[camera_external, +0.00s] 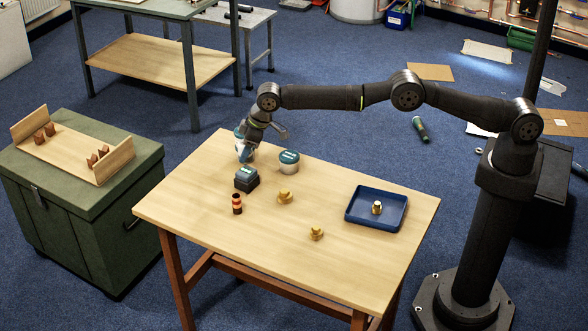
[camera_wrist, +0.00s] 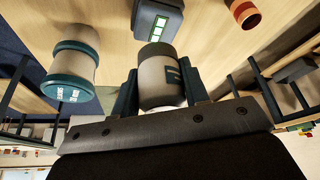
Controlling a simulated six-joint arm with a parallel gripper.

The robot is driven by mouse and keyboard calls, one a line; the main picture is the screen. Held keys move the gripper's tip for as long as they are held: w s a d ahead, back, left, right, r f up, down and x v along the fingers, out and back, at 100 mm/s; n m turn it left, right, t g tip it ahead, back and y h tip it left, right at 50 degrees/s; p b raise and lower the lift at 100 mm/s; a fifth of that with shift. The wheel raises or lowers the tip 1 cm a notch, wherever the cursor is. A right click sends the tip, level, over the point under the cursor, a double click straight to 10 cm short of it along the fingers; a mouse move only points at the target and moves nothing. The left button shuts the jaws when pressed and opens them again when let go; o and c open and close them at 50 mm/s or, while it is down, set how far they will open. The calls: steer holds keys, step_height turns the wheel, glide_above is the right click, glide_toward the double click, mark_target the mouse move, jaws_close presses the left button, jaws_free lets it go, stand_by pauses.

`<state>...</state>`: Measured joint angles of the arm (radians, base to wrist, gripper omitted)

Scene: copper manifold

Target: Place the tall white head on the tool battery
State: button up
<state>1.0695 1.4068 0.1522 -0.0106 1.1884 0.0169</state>
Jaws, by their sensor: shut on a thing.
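My gripper (camera_external: 246,150) is at the far left part of the table, behind the tool battery. In the external view the held head is largely hidden by the gripper. The tool battery (camera_external: 246,181) is a dark block with a teal-grey top on the table; it also shows in the wrist view (camera_wrist: 158,22), just beyond the held head.
Brass fittings (camera_external: 285,196) (camera_external: 316,233) lie mid-table. A blue tray (camera_external: 352,216) holding a brass piece is at right. The front-left tabletop is clear.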

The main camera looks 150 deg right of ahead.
mark_target(246, 171)
steer(key=shift+w+f, duration=0.25)
steer(key=shift+w, duration=0.05)
steer(key=shift+f, duration=1.9)
steer(key=shift+f, duration=0.2)
steer(key=o, duration=1)
steer(key=shift+r, duration=0.1)
steer(key=shift+s+a+r, duration=0.1)
steer(key=shift+r, duration=0.35)
steer(key=v, duration=1.1)
steer(key=shift+a+r, duration=0.1)
steer(key=shift+a, duration=0.05)
